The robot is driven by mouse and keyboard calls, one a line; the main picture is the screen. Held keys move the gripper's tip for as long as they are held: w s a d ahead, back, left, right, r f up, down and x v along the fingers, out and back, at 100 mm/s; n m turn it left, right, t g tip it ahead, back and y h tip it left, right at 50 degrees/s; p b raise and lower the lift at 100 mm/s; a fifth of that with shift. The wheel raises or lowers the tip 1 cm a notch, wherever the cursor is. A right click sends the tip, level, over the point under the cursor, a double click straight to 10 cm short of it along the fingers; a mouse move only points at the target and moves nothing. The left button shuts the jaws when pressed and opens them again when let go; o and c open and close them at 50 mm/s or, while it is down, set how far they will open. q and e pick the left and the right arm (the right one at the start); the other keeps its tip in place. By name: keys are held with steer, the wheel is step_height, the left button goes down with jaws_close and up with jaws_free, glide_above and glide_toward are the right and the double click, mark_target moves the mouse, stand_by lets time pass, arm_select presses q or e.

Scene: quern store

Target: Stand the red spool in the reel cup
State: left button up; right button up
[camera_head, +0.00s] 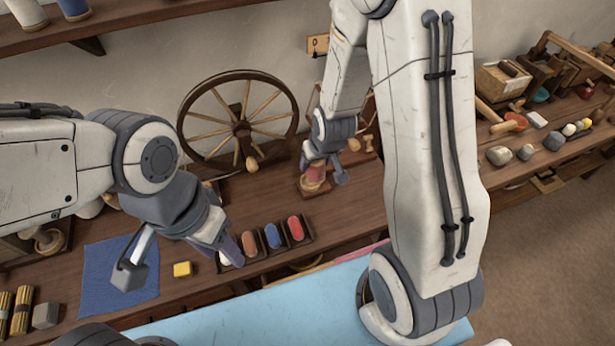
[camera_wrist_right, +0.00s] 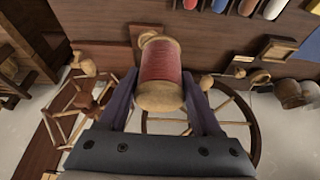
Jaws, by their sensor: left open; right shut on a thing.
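The red spool (camera_head: 314,174) has pale wooden ends and is held by my right gripper (camera_head: 324,172) over the back part of the bench. In the right wrist view the red spool (camera_wrist_right: 163,62) sits between the two fingers of the right gripper (camera_wrist_right: 163,95). A small wooden base, which looks like the reel cup (camera_head: 312,192), is directly below the spool. In the right wrist view part of the reel cup (camera_wrist_right: 146,32) shows behind the spool's far end. Whether the spool touches it or is inside it I cannot tell. My left gripper (camera_head: 182,262) is open and empty above the bench front.
A spoked wheel (camera_head: 240,120) stands behind, left of the spool. A dark rack (camera_head: 308,228) of coloured rolls, a yellow block (camera_head: 182,269) and a blue cloth (camera_head: 105,275) lie nearer. Small wooden pieces (camera_head: 354,145) lie right of the spool. Bare bench lies between rack and reel cup.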

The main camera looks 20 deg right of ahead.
steer(key=w+d+f+b, duration=0.1)
steer(key=d+f+b, duration=0.2)
steer(key=f+b, duration=0.5)
steer(key=w+d+f+b, duration=0.2)
steer(key=d+f+b, duration=0.15)
steer(key=b, duration=0.85)
steer(key=shift+w+a+f, duration=0.45)
steer(key=shift+w+f, duration=1.25)
steer(key=shift+w, duration=0.15)
steer(key=shift+w+a+f, duration=0.5)
steer(key=shift+w+f, duration=1.25)
steer(key=shift+w, duration=0.05)
steer(key=shift+w+a+f, duration=0.45)
steer(key=shift+w+f, duration=1.25)
steer(key=shift+w, duration=0.15)
steer(key=shift+f, duration=0.35)
steer(key=o, duration=1.4)
steer(key=shift+r, duration=0.1)
